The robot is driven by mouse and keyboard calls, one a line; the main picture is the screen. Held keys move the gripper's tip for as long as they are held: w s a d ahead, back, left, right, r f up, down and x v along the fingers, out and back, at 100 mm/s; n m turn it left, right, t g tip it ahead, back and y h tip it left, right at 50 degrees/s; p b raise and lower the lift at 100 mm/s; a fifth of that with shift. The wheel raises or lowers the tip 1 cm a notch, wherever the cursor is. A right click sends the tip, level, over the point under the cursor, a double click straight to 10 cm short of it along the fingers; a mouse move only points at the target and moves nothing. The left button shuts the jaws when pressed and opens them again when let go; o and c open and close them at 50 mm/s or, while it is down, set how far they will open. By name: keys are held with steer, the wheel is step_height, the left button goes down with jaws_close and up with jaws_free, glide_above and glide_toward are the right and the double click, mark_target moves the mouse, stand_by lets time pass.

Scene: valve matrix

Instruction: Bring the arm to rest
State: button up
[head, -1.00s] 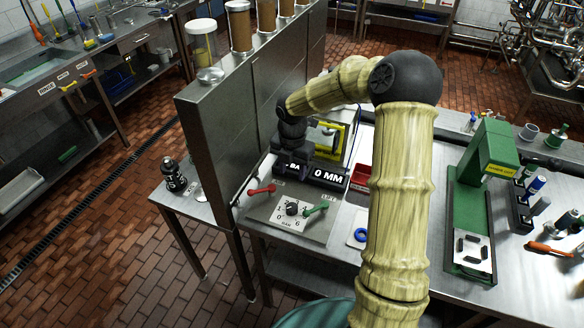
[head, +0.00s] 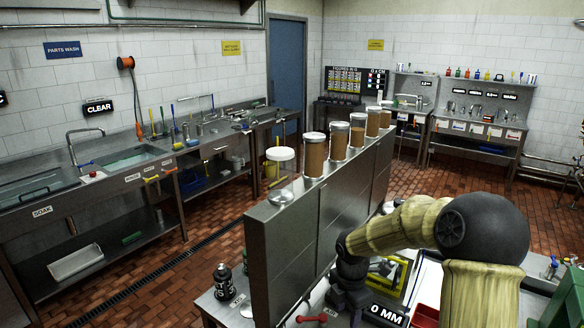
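My arm (head: 400,225), in a pale wood-like cover with a black elbow joint, rises at the lower right and bends left to a black wrist. My gripper (head: 349,300) is at the dark end of the arm, low over the bench beside the steel partition (head: 285,265). Its fingers are not clearly visible against the dark parts, so I cannot tell whether it is open or shut, or whether it touches anything. A "0 MM" display (head: 386,314) and a yellow-framed fixture (head: 388,272) stand just right of it.
A red-handled lever (head: 312,318) is below the wrist. A black bottle (head: 222,283) stands on the left bench.

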steer(key=s+r+m+t, duration=0.2)
steer(key=s+r+m, duration=0.2)
steer(key=s+m, duration=1.3)
steer(key=d+m, duration=0.1)
steer(key=m, duration=0.5)
steer(key=shift+t, duration=0.3)
steer(key=shift+s, duration=0.1)
